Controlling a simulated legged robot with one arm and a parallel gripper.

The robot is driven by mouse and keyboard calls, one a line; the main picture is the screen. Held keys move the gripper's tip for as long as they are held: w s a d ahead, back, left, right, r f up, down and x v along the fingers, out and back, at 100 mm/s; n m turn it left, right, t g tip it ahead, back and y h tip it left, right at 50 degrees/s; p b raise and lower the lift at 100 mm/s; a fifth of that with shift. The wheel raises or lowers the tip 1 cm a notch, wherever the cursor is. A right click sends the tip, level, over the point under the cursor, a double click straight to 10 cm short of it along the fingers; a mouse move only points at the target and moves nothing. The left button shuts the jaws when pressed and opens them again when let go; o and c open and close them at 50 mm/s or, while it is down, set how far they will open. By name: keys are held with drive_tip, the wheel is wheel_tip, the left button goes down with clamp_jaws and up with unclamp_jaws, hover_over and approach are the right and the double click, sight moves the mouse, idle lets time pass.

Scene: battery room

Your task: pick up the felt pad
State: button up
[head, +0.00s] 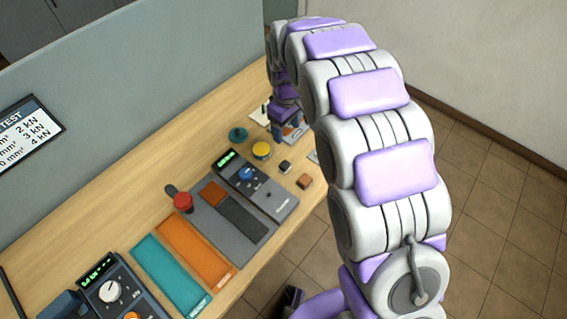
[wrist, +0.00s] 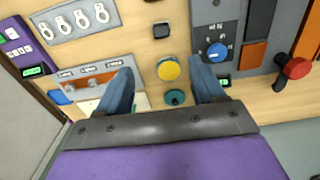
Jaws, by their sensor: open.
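No item is labelled as the felt pad, and I cannot tell for sure which it is. A yellow round piece (head: 262,150) and a teal round piece (head: 237,134) with a raised middle lie on the wooden bench. In the wrist view the yellow piece (wrist: 168,69) and the teal piece (wrist: 175,97) show between the two blue fingers of my gripper (wrist: 161,64). The fingers are apart, with nothing held. In the head view my gripper (head: 290,128) is at the bench's far end, partly hidden by my arm.
A grey tray (head: 205,222) with dark and rust-brown rectangles, a red-knobbed lever (head: 183,202), a blue-dialled instrument (head: 275,200), and orange (head: 195,250) and teal (head: 170,275) strips crowd the bench.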

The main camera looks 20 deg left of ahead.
drive_tip(key=b, duration=0.2)
hover_over(284, 164)
wheel_tip(284, 164, down, 12)
drive_tip(key=shift+w+a+f, duration=0.1)
drive_tip(key=shift+w+a, duration=0.05)
drive_tip(key=shift+f+b, duration=0.3)
drive_tip(key=shift+f, duration=0.45)
drive_tip(key=f+b, duration=0.1)
drive_tip(key=f, duration=0.3)
drive_tip(key=shift+d, duration=0.2)
drive_tip(key=shift+c, duration=0.5)
drive_tip(key=c, duration=1)
drive_tip(key=shift+r, duration=0.2)
